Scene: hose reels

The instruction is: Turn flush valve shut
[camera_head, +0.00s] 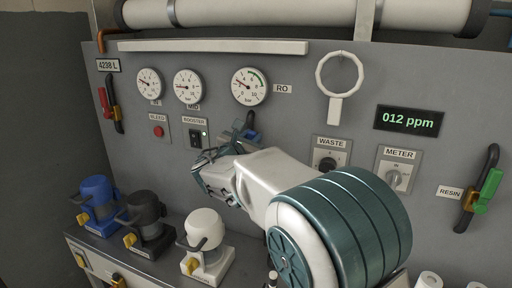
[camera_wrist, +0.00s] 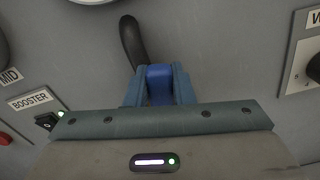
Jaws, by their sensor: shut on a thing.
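The flush valve appears as a black curved pipe (camera_wrist: 132,42) with a blue handle (camera_wrist: 159,86) in the wrist view. Its label is not visible. In the head view the pipe (camera_head: 249,119) sits on the grey panel under the RO gauge, partly hidden by my arm. My gripper (camera_wrist: 160,80) is shut on the blue handle, with a finger on each side of it. The handle points down from the pipe, roughly in line with it. In the head view my wrist covers the handle's lower part.
Left of my gripper are the booster switch (camera_head: 199,137) and a red button (camera_head: 158,132). The waste knob (camera_head: 327,163) and meter knob (camera_head: 395,179) are to the right. Blue, black and white pumps (camera_head: 203,233) stand on the ledge below. A resin valve (camera_head: 483,190) is far right.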

